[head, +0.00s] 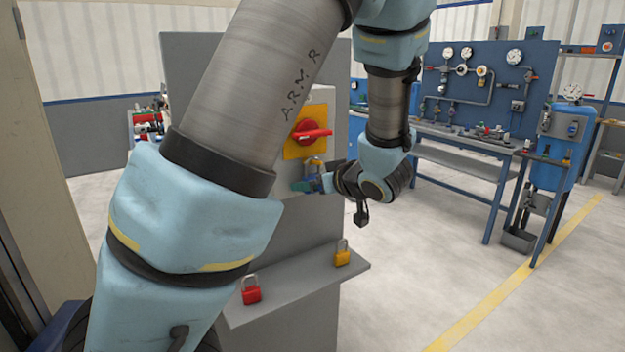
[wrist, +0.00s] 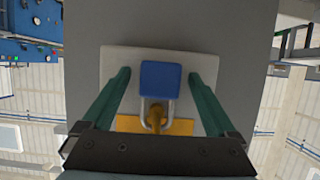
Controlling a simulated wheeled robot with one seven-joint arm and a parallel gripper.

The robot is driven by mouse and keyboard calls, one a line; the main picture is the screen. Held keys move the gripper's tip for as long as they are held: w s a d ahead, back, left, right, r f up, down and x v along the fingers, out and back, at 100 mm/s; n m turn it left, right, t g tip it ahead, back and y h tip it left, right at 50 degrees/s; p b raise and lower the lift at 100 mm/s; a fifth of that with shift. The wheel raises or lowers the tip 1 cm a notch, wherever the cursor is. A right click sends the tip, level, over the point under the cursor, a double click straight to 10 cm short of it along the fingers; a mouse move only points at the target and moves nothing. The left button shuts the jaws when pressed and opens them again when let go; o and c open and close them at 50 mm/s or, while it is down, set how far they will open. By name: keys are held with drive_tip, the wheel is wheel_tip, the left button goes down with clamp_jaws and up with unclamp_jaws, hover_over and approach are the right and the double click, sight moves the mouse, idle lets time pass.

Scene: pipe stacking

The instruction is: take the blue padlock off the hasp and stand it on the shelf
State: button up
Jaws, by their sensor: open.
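The blue padlock (wrist: 160,80) hangs from the brass-coloured hasp (wrist: 155,118), with its grey shackle around it, in the wrist view. My gripper (wrist: 160,72) is open, with one green finger on each side of the padlock body and a gap on both sides. In the head view my gripper (head: 312,184) is at the grey cabinet, just below the red switch handle, and mostly covers the blue padlock (head: 298,186). The grey shelf (head: 305,280) juts from the cabinet below.
A red padlock (head: 251,291) stands at the left of the shelf and a yellow padlock (head: 342,254) at its right, with bare shelf between them. The red handle (head: 311,133) on its yellow plate sticks out above my gripper. A blue workbench (head: 470,150) is farther back.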

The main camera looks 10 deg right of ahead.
clamp_jaws()
idle(0.8)
drive_tip(key=shift+s+r, duration=0.1)
drive_tip(key=shift+r, duration=0.65)
drive_tip(key=s+d+b, duration=0.1)
drive_tip(key=s+d, duration=0.3)
drive_tip(key=s, duration=0.4)
drive_tip(key=s+d+b, duration=0.2)
drive_tip(key=s+d, duration=0.1)
drive_tip(key=s, duration=0.5)
drive_tip(key=shift+d, duration=0.35)
drive_tip(key=shift+f, duration=0.2)
drive_tip(key=s+d+p, duration=0.3)
drive_tip(key=s, duration=0.3)
drive_tip(key=shift+s, duration=0.4)
drive_tip(key=shift+d, duration=0.1)
